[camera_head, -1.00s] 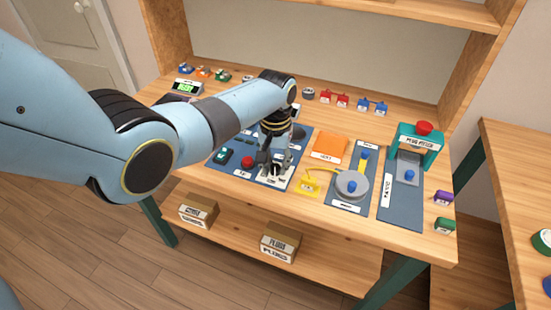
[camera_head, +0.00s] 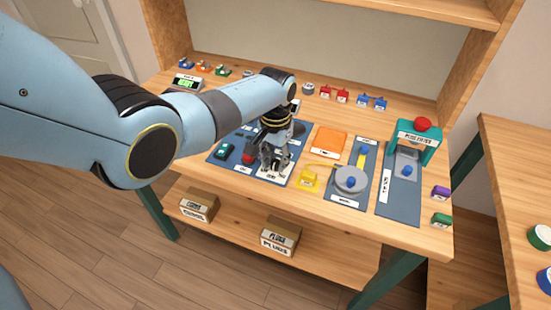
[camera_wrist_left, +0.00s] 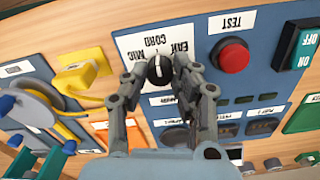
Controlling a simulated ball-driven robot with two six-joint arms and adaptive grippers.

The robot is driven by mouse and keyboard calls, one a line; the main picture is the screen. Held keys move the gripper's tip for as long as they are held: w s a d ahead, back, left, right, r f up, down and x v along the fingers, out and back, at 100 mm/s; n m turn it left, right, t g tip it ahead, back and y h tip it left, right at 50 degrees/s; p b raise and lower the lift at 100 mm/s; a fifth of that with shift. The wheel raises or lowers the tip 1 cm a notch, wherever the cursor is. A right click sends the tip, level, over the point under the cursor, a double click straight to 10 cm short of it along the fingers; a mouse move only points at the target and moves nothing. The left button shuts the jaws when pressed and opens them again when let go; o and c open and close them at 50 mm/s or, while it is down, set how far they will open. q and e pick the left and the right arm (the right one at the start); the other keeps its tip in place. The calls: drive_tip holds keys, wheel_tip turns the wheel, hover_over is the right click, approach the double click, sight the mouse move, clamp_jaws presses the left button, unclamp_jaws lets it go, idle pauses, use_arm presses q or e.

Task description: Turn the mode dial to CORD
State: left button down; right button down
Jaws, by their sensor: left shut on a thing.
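The mode dial (camera_wrist_left: 159,70) is a small black knob on a white plate (camera_wrist_left: 133,48), in the upper middle of the left wrist view. Its white line runs roughly up and down in that view, toward the CORD label (camera_wrist_left: 155,41), between MIC and EAR. The labels appear upside down there. My left gripper (camera_wrist_left: 160,73) is shut on the dial, one finger on each side. In the head view my left gripper (camera_head: 273,163) points down at the blue panel and hides the dial. My right gripper is not in view.
Beside the dial are a red TEST button (camera_wrist_left: 234,57), a green ON/OFF switch (camera_wrist_left: 303,50) and a yellow plug block (camera_wrist_left: 84,70) with a cord. An orange pad (camera_head: 329,142), a grey reel (camera_head: 351,180) and a teal press (camera_head: 416,140) stand to the right in the head view.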

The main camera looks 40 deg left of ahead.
sight(275, 162)
use_arm(q)
drive_tip(key=c, duration=1.1)
unclamp_jaws()
drive_tip(key=shift+o, duration=0.2)
wheel_tip(275, 162, up, 12)
